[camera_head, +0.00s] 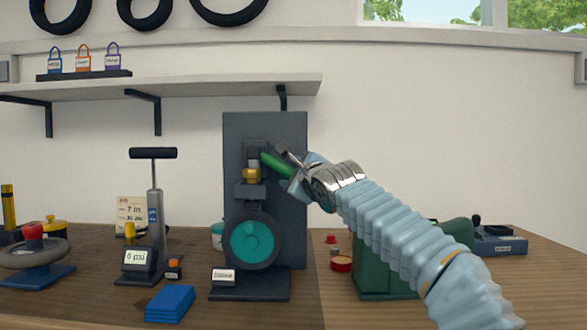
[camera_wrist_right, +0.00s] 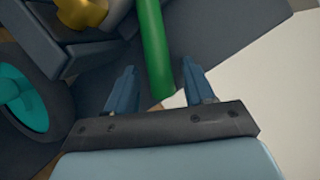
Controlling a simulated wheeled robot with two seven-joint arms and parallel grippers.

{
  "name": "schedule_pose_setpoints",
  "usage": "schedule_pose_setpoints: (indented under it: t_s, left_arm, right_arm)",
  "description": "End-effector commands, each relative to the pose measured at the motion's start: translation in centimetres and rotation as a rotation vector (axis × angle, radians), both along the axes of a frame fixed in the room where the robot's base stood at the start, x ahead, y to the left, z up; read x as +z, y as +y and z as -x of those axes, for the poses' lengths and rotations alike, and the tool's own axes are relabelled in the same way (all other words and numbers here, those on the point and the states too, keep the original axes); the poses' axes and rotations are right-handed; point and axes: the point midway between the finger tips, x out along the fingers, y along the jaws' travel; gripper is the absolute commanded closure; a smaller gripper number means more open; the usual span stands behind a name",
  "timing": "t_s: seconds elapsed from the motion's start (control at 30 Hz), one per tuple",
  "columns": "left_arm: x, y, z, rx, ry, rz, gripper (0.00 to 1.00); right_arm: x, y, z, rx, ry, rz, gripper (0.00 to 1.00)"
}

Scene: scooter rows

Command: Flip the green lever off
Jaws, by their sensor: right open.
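The green lever (camera_head: 277,164) sticks out to the right and slightly down from the dark upright stand (camera_head: 293,125), beside a brass fitting (camera_head: 251,176). My right gripper (camera_head: 292,168) is at the lever's outer end. The brass fitting also shows at the top of the wrist view (camera_wrist_right: 82,12). My left gripper is not in view.
A wheel with a teal hub (camera_head: 253,242) sits low on the stand. A floor pump (camera_head: 155,215), blue pads (camera_head: 170,304) and a gauge (camera_head: 138,260) stand to the left. A green case (camera_head: 375,275) is behind my right arm. A shelf (camera_head: 200,86) hangs above.

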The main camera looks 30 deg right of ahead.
Motion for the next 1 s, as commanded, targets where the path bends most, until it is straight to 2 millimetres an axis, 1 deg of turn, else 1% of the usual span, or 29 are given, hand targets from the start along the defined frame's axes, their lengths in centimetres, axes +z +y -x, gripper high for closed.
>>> schedule_pose_setpoints:
  t_s: [0.23, 0.27, 0.3, 0.6, 0.87, 1.0]
  left_arm:
    - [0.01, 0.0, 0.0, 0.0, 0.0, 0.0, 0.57]
    - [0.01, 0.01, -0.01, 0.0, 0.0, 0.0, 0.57]
    - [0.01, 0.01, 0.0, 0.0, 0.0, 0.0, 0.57]
    - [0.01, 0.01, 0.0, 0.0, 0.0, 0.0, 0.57]
    - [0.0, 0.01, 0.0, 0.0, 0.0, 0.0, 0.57]
    - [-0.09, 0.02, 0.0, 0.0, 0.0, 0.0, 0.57]
  right_arm:
    - [-0.04, -0.01, -0.13, 0.0, 0.0, 0.0, 0.47]
    - [-0.04, -0.01, -0.12, 0.0, 0.0, 0.0, 0.49]
    - [-0.04, -0.01, -0.12, 0.0, 0.0, 0.0, 0.55]
    - [-0.04, 0.01, -0.11, 0.001, 0.001, 0.0, 1.0]
    - [-0.04, 0.07, -0.1, 0.001, 0.001, 0.001, 1.0]
    - [0.11, 0.75, -0.07, 0.004, 0.008, 0.014, 1.0]
